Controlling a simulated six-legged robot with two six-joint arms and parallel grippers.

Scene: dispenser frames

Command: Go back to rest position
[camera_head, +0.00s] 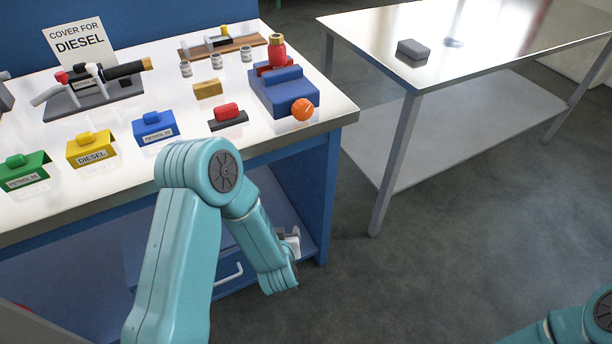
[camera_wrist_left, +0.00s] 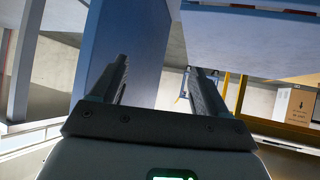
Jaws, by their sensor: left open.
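My left arm (camera_head: 185,240) is teal and bends in front of the blue workbench, with its end pointing down beside the bench's right front corner. In the left wrist view my left gripper (camera_wrist_left: 160,85) shows two dark, parallel fingers spread apart, with nothing between them. A blue bench panel (camera_wrist_left: 140,40) stands beyond the fingers. In the head view the fingers are mostly hidden behind the wrist. My right arm (camera_head: 570,325) shows only as a teal piece at the lower right corner; its gripper is out of view.
The white benchtop (camera_head: 290,135) carries green, yellow (camera_head: 92,149) and blue (camera_head: 154,127) covers, a red-topped block (camera_head: 227,117) and a blue unit (camera_head: 285,92) with an orange knob. A metal table (camera_head: 480,60) stands at the right. The floor (camera_head: 450,250) between is clear.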

